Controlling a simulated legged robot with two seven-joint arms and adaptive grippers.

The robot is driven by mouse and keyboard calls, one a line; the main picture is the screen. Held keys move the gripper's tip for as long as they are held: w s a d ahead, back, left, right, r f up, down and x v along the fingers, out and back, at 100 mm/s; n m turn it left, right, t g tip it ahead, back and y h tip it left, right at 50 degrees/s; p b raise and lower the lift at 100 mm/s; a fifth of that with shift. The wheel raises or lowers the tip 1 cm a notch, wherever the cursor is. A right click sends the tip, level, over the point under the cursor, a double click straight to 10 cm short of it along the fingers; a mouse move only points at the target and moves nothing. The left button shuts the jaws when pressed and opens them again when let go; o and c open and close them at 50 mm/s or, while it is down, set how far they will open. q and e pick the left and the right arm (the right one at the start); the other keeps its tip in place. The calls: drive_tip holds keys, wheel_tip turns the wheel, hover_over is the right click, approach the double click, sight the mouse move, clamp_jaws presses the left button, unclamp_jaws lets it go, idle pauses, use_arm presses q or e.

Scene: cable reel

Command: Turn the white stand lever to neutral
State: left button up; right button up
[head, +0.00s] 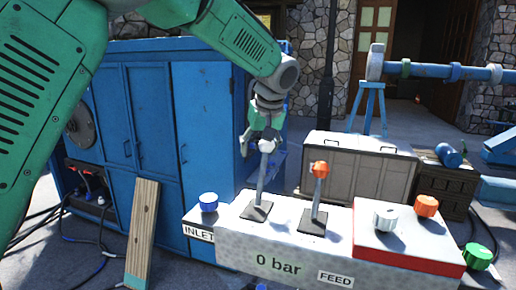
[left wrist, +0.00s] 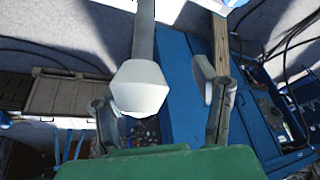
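The white stand lever (head: 267,148) rises from a dark plate on the left of the grey console (head: 238,243) and stands nearly upright, its knob tilted slightly right. My left gripper (head: 258,138) is over its knob from behind, with the knob just below and between the fingers. In the left wrist view the white knob (left wrist: 140,88) lies between the two fingers of the open gripper (left wrist: 155,92), closer to the left finger, with a clear gap to the right finger. Whether the left finger touches it I cannot tell. My right gripper is not in view.
An orange-knobbed lever (head: 319,170) stands close to the right. A blue knob (head: 208,202), a white knob (head: 385,217), an orange knob (head: 426,205) and a green knob (head: 477,256) surround the console. A blue cabinet (head: 205,115) stands behind left. The display reads 0 bar.

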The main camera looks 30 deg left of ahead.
sight(272, 144)
use_arm(q)
drive_tip(key=d, duration=0.1)
drive_tip(key=d+r, duration=0.1)
drive_tip(key=d, duration=0.2)
drive_tip(key=shift+s+d+r, duration=0.15)
drive_tip(key=shift+s+r, duration=0.1)
drive_tip(key=shift+s, duration=0.05)
drive_tip(key=c, duration=1.2)
drive_tip(key=shift+s, duration=0.1)
clamp_jaws()
drive_tip(key=shift+a, duration=0.8)
drive_tip(key=shift+a+t+b, duration=0.15)
drive_tip(key=shift+t+b, duration=0.15)
drive_tip(key=shift+b, duration=0.1)
drive_tip(key=shift+f+b, duration=0.15)
drive_tip(key=shift+b, duration=0.3)
drive_tip(key=shift+d+r, duration=0.25)
drive_tip(key=shift+d, duration=0.05)
drive_tip(key=shift+a, duration=0.15)
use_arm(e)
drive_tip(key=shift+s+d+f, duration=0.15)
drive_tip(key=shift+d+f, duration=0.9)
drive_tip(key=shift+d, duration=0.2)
